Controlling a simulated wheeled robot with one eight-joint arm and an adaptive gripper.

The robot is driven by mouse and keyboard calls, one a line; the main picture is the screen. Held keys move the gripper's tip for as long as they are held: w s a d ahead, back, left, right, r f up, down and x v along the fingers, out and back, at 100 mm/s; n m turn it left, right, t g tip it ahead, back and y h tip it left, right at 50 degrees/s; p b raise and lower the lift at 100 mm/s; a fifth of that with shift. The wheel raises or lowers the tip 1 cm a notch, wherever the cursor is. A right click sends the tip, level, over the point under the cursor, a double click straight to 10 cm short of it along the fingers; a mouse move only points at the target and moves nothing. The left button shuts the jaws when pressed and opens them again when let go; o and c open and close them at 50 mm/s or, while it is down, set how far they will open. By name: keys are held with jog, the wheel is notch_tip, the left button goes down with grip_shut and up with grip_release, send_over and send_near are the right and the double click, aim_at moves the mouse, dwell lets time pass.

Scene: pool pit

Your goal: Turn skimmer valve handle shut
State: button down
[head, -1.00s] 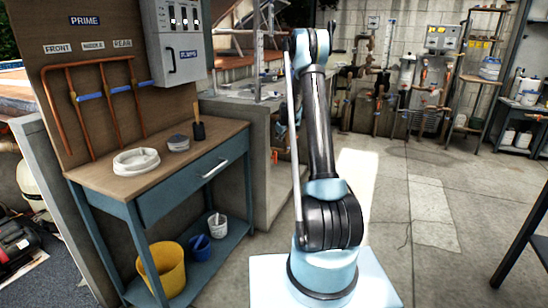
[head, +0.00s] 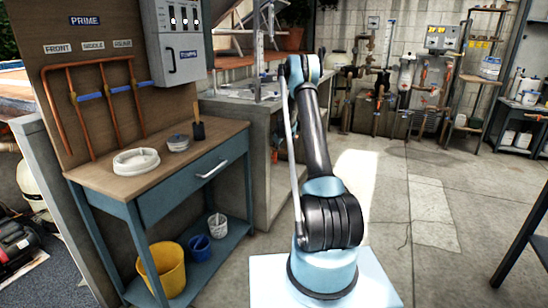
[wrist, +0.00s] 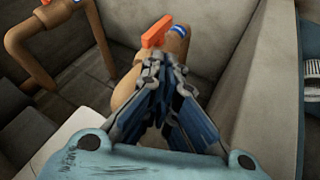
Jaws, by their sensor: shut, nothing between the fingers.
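In the wrist view, an orange valve handle (wrist: 157,31) sits on a copper-coloured pipe (wrist: 126,88) beside a blue-and-white band. My gripper (wrist: 160,66) is shut and empty, its fingertips just below the handle in the picture. I cannot tell whether they touch it. A second pipe (wrist: 40,35) runs at the upper left, with a small bit of orange at its top edge. No label shows which valve is the skimmer's. In the head view my gripper is hidden behind my arm.
Pale pit walls (wrist: 190,45) stand close around the pipes in the wrist view. In the head view, a workbench (head: 100,180) stands left of my arm and a concrete counter (head: 240,118) stands behind it. Open floor (head: 400,220) lies to the right.

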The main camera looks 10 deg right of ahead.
send_near(273, 157)
jog(key=x, duration=0.5)
jog(key=shift+a, duration=0.1)
dwell(0.5)
